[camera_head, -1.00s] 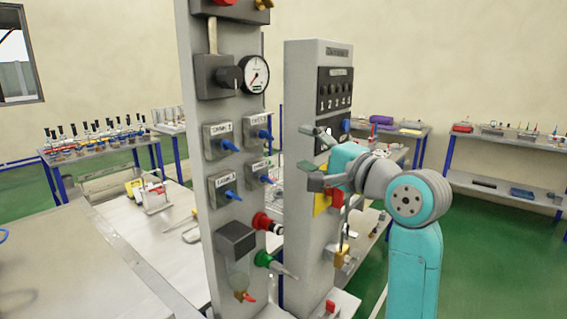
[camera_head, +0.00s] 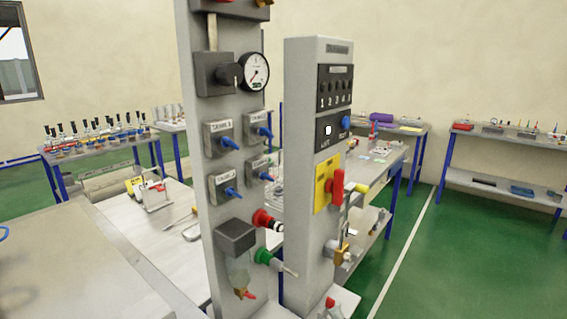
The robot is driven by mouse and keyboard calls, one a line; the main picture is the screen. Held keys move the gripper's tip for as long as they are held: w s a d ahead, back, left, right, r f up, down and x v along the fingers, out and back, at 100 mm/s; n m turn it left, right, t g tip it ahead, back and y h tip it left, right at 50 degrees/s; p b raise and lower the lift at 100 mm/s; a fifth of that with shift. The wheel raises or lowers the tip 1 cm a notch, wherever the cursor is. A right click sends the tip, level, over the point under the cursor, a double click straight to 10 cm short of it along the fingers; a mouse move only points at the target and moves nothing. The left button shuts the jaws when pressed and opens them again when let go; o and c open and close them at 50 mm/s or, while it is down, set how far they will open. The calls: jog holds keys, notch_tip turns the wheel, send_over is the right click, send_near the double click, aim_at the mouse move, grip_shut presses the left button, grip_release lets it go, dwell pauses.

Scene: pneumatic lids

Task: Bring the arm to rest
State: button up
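My arm and gripper do not show in the head view now. The right grey column (camera_head: 299,150) stands upright in the middle. It carries a dark numbered panel (camera_head: 335,88), a panel with a white and a blue button (camera_head: 346,123), and a yellow plate (camera_head: 321,197) with a red handle (camera_head: 337,188). A brass padlock (camera_head: 342,254) hangs low on it. The left grey column (camera_head: 196,130) has a round gauge (camera_head: 255,72), several blue-handled valves (camera_head: 229,143), and red (camera_head: 262,218) and green (camera_head: 263,257) fittings.
A pale table (camera_head: 60,250) fills the lower left. Benches with small parts stand at the back left (camera_head: 95,155) and back right (camera_head: 500,182). Another bench (camera_head: 392,158) stands behind the right column. Green floor (camera_head: 460,270) is open at the lower right.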

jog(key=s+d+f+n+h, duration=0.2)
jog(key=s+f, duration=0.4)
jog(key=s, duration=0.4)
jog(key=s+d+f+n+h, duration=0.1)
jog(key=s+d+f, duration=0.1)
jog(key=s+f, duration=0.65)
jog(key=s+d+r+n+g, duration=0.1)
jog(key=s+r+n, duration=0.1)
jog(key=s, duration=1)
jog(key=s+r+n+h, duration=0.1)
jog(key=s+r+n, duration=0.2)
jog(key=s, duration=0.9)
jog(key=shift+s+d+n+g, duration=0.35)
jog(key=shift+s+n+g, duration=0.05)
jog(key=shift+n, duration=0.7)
